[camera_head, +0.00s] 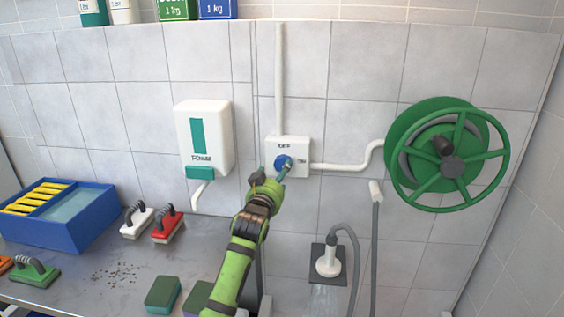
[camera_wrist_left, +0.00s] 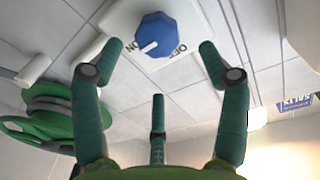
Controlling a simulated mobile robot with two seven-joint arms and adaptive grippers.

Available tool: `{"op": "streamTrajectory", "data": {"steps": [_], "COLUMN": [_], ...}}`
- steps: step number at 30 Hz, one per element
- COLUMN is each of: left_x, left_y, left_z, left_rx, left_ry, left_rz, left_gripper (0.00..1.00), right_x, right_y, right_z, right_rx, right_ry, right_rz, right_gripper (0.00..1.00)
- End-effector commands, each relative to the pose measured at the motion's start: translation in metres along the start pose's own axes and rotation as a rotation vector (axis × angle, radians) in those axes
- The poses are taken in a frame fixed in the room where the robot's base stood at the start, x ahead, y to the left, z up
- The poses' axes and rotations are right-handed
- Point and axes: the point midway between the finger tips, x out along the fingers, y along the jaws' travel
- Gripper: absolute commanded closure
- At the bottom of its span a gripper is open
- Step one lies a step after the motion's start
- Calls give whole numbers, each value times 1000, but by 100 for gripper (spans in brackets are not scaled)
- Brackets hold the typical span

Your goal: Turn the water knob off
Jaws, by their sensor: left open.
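The blue water knob (camera_head: 283,162) sits on a white wall plate (camera_head: 301,145) with an OFF label at its top. In the left wrist view the knob (camera_wrist_left: 155,33) is at the top middle, and its white pointer mark slants toward the ON side of the plate. My left gripper (camera_head: 271,176) is just in front of the knob and partly covers it. In the wrist view its fingers (camera_wrist_left: 152,62) are spread apart, short of the knob, with nothing between them. My right gripper is not in view.
A white dispenser (camera_head: 204,135) hangs left of the plate, and a green hose reel (camera_head: 445,155) hangs at right. A shower head (camera_head: 327,262) below seems to spray water. Brushes, sponges and a blue tub (camera_head: 70,232) are on the counter at left.

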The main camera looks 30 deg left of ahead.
Motion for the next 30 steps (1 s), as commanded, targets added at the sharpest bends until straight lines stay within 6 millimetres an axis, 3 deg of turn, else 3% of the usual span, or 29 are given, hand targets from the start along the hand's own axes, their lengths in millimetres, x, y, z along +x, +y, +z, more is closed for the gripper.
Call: {"op": "streamTrajectory", "data": {"steps": [16, 30], "left_x": [59, 69], "left_y": [0, 0], "left_z": [-1, 0], "left_rx": [0, 0], "left_ry": [-1, 0], "left_rz": [0, 0], "left_gripper": [25, 25], "right_x": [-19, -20], "right_y": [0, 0], "right_z": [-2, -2], "right_rx": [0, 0], "right_ry": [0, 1], "right_rz": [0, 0], "right_gripper": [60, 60]}}
